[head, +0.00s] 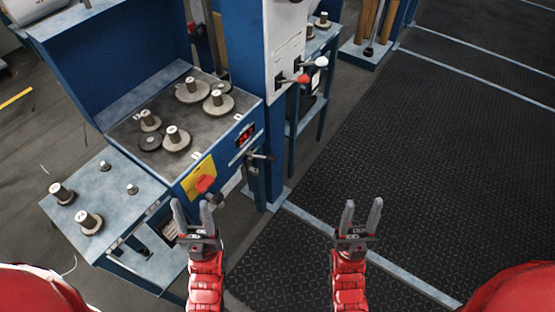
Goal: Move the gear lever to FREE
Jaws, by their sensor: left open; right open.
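A white panel (286,60) on the blue machine, upper middle, carries a lever with a red knob (302,79) and one with a white knob (321,62), both sticking out to the right. A dark handle (262,156) sticks out of the machine's lower front. I cannot tell which of these is the gear lever, and no FREE marking is readable. My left gripper (192,207) is open and empty, in front of the machine, near the red switch in the picture. My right gripper (363,205) is open and empty over the floor, right of the machine.
A red rotary switch (205,183) sits on a yellow plate. A low side table (110,180) holds more parts at left. The dark ribbed floor mat (440,170) at right is clear.

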